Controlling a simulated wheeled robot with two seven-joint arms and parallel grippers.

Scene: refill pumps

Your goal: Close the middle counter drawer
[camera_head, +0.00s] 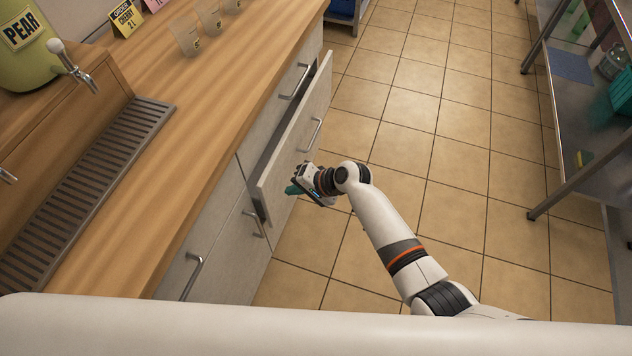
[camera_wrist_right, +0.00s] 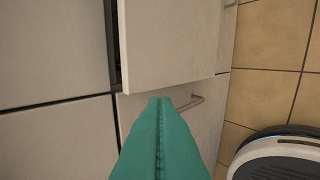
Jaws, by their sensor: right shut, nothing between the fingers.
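The middle counter drawer (camera_head: 290,147) stands pulled out from the wooden-topped counter, with a dark gap behind its pale front. Its front also shows in the right wrist view (camera_wrist_right: 165,42), beside a narrow dark gap. Its bar handle (camera_head: 316,134) faces the aisle. My right gripper (camera_head: 293,190) is beside the near end of the drawer front. Its teal fingers (camera_wrist_right: 160,101) are shut together and empty, just below the drawer front's lower edge in the wrist view. I cannot tell whether they touch it. My left gripper is not in view.
Other counter fronts with bar handles (camera_head: 193,275) look shut. A green pear dispenser (camera_head: 28,45), a drip grate (camera_head: 95,180) and several clear cups (camera_head: 186,38) are on the countertop (camera_head: 215,90). A metal shelf (camera_head: 570,110) stands at right. The tiled aisle (camera_head: 430,100) between is clear.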

